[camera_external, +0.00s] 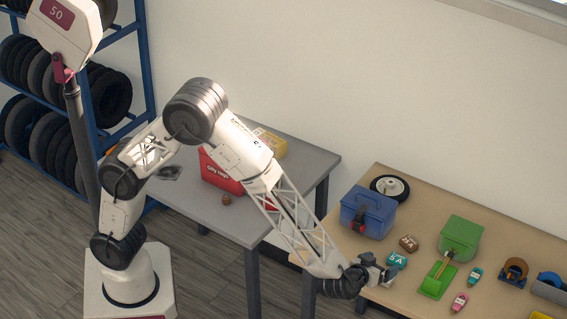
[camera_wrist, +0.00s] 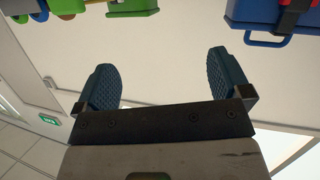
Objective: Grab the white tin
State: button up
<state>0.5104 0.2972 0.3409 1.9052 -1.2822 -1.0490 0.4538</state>
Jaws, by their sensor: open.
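I cannot make out a white tin in either view. My gripper (camera_external: 380,268) is at the front left part of the wooden table (camera_external: 400,297) in the external view, beside a teal item marked 5A (camera_external: 397,260). In the wrist view my gripper (camera_wrist: 161,68) has its two blue fingers wide apart with nothing between them. Parts of the tables are hidden behind my arm.
A blue toolbox (camera_external: 368,213), a brown block (camera_external: 409,243), a green bin (camera_external: 461,238) and a green dustpan (camera_external: 437,283) stand nearby. A wheel (camera_external: 390,188) lies behind the toolbox. A red box (camera_external: 222,172) stands on the grey table (camera_external: 208,208).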

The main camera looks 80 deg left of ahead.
aim_at(377, 291)
jog(key=d+f+y, duration=0.1)
jog(key=f, duration=0.1)
jog(key=s+f+y, duration=0.1)
jog(key=f, duration=0.1)
jog(key=d+f+n+g+y, duration=0.1)
jog(key=f, duration=0.1)
jog(key=shift+s+d+f+y, duration=0.1)
jog(key=shift+s+d+y, duration=0.05)
jog(key=shift+d+y, duration=0.15)
jog(key=shift+s+d+f, duration=0.2)
jog(key=shift+s+f, duration=0.05)
jog(key=shift+f, duration=0.3)
jog(key=shift+x, duration=1.3)
jog(key=shift+a, duration=0.15)
jog(key=shift+x, duration=2.45)
jog(key=shift+s+a+f, duration=0.1)
jog(key=shift+s+a, duration=0.05)
jog(key=shift+a, duration=0.05)
jog(key=shift+c, duration=0.3)
jog(key=c, duration=1)
